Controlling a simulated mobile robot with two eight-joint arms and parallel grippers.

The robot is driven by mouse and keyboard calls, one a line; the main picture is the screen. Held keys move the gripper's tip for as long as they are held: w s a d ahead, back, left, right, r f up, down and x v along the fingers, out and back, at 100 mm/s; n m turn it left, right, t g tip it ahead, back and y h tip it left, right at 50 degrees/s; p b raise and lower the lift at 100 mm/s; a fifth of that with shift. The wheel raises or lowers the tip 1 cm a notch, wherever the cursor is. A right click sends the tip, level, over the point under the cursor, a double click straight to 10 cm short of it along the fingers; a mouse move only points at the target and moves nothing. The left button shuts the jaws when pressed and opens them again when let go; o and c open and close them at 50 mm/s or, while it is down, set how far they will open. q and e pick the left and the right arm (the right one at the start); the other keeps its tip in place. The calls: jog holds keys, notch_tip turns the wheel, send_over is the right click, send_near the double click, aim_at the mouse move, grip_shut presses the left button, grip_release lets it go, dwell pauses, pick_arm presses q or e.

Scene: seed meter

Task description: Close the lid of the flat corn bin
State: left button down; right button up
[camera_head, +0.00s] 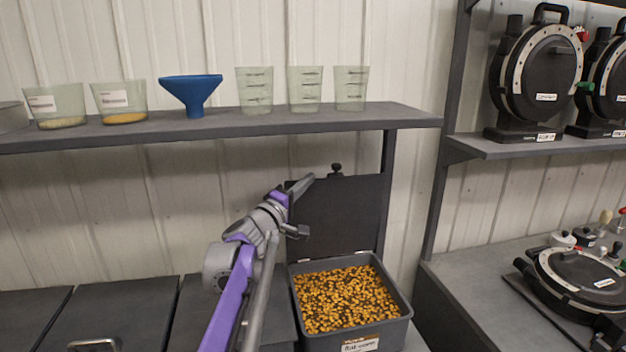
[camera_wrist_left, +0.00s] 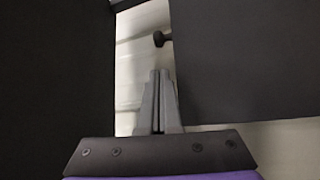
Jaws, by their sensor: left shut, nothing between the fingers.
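The flat corn bin (camera_head: 403,308) is a dark grey box, labelled at its front and filled with yellow-orange corn (camera_head: 345,298). Its dark lid (camera_head: 345,215) stands open and upright at the back, with a small black knob (camera_head: 336,168) at its top. My left gripper (camera_head: 306,182) is shut and empty at the lid's upper left edge; I cannot tell whether it touches. In the left wrist view the shut fingers (camera_wrist_left: 158,88) point into a gap left of a dark panel, likely the lid (camera_wrist_left: 240,70), with the knob (camera_wrist_left: 161,39) beyond. My right gripper is not seen.
Closed dark bins (camera_head: 130,305) stand to the left. A shelf (camera_head: 240,122) above holds cups, tubs and a blue funnel (camera_head: 191,94). A shelf post (camera_head: 387,190) stands just right of the lid. Black round devices (camera_head: 537,75) sit on racks to the right.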

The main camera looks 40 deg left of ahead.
pick_arm(q)
jog(key=p+x, duration=0.1)
jog(key=x, duration=0.7)
jog(key=shift+w, duration=0.3)
jog(key=shift+s, duration=0.2)
